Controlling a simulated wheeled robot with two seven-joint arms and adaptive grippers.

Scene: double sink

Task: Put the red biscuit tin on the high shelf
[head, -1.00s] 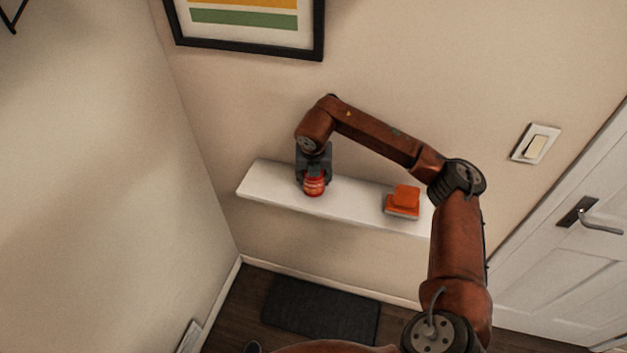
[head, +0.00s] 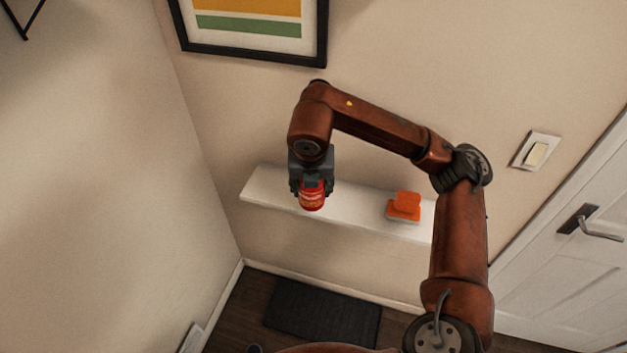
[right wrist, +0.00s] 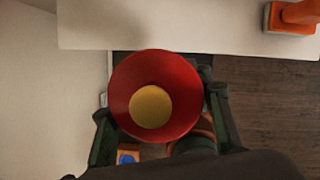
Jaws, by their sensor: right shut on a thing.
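The red biscuit tin (head: 312,197) is held in my right gripper (head: 312,188), which is shut on it with one finger on each side. In the right wrist view, the tin (right wrist: 152,68) shows its red round end with a yellow disc, between the dark fingers. The white high shelf (head: 262,187) is on the wall behind the tin. In the right wrist view, the shelf (right wrist: 180,25) runs along the top, and the tin overlaps only its front edge, mostly over the floor side. My left gripper is not in view.
An orange object with a pale base (head: 404,207) stands on the right part of the shelf; the shelf's left part is bare. A framed picture (head: 255,45) hangs above. A light switch (head: 536,151) and white door (head: 590,265) are at right. A dark mat (head: 322,312) lies below.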

